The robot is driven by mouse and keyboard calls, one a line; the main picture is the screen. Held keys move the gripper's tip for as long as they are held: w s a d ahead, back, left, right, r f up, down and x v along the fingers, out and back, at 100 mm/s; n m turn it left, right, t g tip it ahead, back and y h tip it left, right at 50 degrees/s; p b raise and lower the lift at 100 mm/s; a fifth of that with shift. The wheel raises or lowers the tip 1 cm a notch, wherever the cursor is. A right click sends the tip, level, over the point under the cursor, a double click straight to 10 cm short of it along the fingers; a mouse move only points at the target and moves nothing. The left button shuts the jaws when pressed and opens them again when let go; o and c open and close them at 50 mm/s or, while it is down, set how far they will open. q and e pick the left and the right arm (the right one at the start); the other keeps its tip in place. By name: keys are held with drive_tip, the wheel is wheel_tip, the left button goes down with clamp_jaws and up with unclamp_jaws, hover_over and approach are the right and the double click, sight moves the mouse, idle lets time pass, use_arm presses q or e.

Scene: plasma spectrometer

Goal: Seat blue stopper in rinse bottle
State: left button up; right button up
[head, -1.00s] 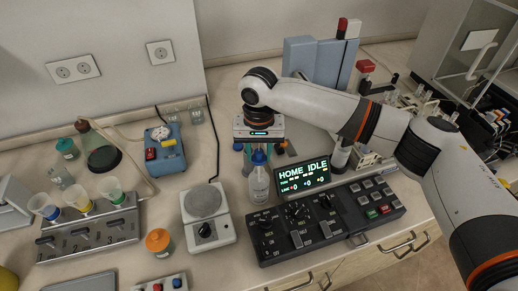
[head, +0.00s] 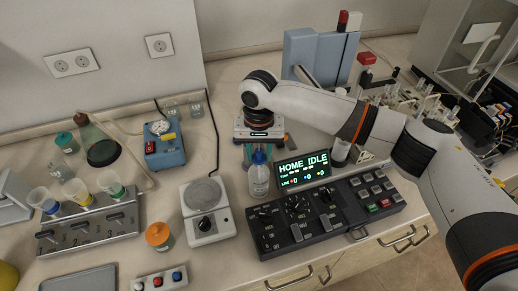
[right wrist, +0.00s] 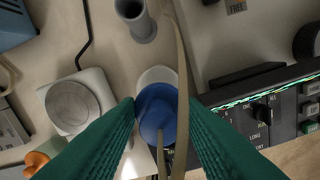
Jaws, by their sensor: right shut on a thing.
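The blue stopper (head: 259,157) is at the mouth of the clear rinse bottle (head: 259,180), which stands upright on the bench left of the display. In the right wrist view the blue stopper (right wrist: 157,112) lies between the green fingers, with the pale bottle (right wrist: 158,76) partly showing beneath it. My right gripper (head: 258,148) points down over the bottle and is shut on the stopper. Whether the stopper is fully down in the neck cannot be told. My left gripper is not in view.
A hotplate (head: 207,208) stands close left of the bottle. The HOME IDLE display (head: 303,172) and the black control panel (head: 325,213) are close right. A grey cylinder (right wrist: 137,18) stands behind the bottle. An orange-capped jar (head: 158,235) is at the front left.

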drive_tip(key=shift+f, duration=0.85)
drive_tip(key=o, duration=1.1)
drive_tip(key=shift+c, duration=0.2)
wheel_tip(320, 180, up, 12)
drive_tip(key=b, duration=0.2)
drive_tip(key=shift+b, duration=0.35)
drive_tip(key=shift+a, duration=0.1)
